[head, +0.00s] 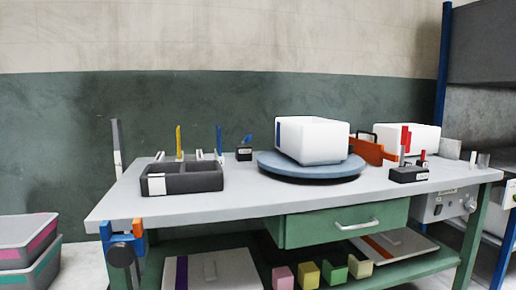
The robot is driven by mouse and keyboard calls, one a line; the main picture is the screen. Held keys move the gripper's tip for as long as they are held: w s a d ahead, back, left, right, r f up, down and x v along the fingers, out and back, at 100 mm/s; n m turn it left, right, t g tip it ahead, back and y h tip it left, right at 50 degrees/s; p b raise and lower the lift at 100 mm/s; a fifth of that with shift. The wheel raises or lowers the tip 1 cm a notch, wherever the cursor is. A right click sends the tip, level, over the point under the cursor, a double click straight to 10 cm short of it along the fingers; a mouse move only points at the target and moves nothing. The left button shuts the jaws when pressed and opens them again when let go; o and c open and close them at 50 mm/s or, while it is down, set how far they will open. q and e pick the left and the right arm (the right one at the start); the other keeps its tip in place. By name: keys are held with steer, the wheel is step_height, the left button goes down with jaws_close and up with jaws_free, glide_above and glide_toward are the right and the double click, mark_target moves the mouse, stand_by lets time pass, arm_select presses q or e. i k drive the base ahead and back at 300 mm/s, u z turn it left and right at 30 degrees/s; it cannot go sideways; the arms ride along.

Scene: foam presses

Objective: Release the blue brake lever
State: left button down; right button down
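A small black block (244,154) with a white label stands near the back edge of the table, left of the round turntable. A short blue lever (249,139) sticks up from it and leans to the right. I take this to be the blue brake lever, but the label is too small to read. Neither of my grippers is in the head view.
A white bin with a blue strip (312,140) sits on the blue-grey turntable (310,174). A dark divided tray (185,179) is at left, and a black block with red levers (409,174) at right. The table's front middle (240,203) is clear.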

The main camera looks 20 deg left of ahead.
mark_target(247, 138)
steer(key=u, duration=0.15)
steer(key=i, duration=0.9)
steer(key=z, duration=0.1)
